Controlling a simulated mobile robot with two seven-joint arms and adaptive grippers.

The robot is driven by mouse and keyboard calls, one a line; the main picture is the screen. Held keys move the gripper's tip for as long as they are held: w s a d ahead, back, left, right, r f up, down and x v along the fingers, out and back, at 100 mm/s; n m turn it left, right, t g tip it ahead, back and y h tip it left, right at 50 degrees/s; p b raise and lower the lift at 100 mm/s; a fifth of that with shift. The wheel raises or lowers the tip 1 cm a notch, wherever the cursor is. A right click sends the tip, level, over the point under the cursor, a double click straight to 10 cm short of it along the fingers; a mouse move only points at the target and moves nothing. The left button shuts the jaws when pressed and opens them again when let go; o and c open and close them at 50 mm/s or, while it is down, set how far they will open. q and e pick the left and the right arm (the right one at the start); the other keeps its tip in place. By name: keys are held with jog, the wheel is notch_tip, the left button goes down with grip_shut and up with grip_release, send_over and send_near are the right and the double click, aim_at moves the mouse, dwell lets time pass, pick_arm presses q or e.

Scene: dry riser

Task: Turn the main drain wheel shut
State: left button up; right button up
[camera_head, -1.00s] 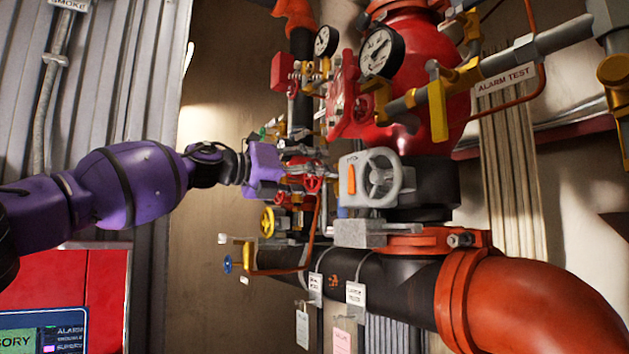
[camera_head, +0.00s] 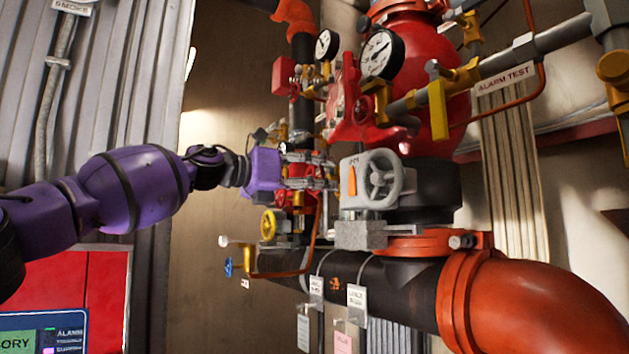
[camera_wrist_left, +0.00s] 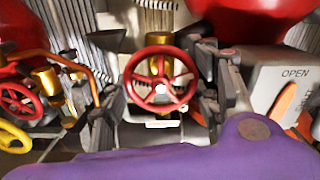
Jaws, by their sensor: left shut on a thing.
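A red spoked handwheel (camera_wrist_left: 160,79) on a brass valve is in the middle of the left wrist view, facing me. No readable label there names it as the main drain wheel. My left gripper (camera_head: 312,171) reaches in from the left in the head view. In the left wrist view its dark fingers stand on both sides of the red wheel, and the gripper (camera_wrist_left: 160,95) is shut on it. In the head view the fingers and pipework largely hide this wheel. My right gripper is not in view.
A grey gearbox with a handwheel (camera_head: 380,179) and orange pointer sits close right of my fingers. A yellow wheel (camera_head: 268,225) and a blue wheel (camera_head: 228,267) are below. A second red wheel (camera_wrist_left: 18,100) is at left. Gauges (camera_head: 381,53) and pipes crowd above.

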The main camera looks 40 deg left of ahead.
pick_arm(q)
jog(key=o, duration=1.2)
jog(key=shift+c, duration=0.2)
jog(key=v, duration=0.7)
jog(key=shift+s, duration=0.2)
jog(key=shift+a, duration=0.1)
